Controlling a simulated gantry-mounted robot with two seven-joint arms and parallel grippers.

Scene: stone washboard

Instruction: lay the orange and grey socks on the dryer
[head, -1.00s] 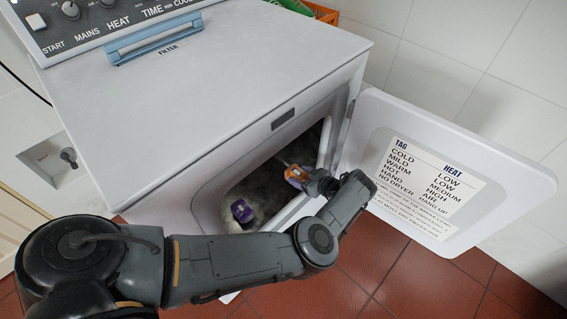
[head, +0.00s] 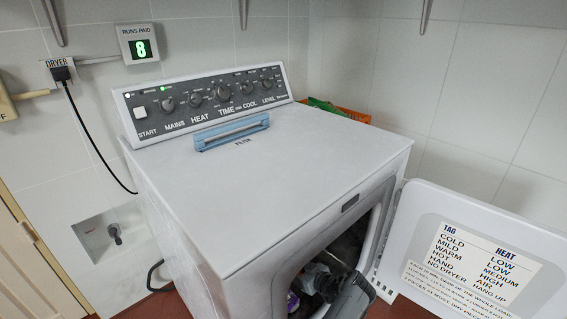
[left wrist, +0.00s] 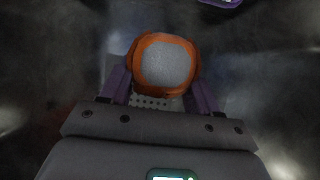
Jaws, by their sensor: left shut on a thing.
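The dryer (head: 265,175) is a white front-loading machine with its door open to the right. My left gripper (left wrist: 162,84) is inside the drum opening, with its fingers hidden in the head view. In the left wrist view its purple fingers are shut on the balled orange and grey socks (left wrist: 167,62), an orange ring around a grey middle. The socks cannot be made out in the head view now. My right gripper is in neither view.
The open door (head: 465,255) stands right of the opening. A purple item (left wrist: 222,3) shows at the top edge of the left wrist view. The dryer's top is clear except for the blue filter handle (head: 230,131). An orange crate (head: 345,111) stands behind the dryer.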

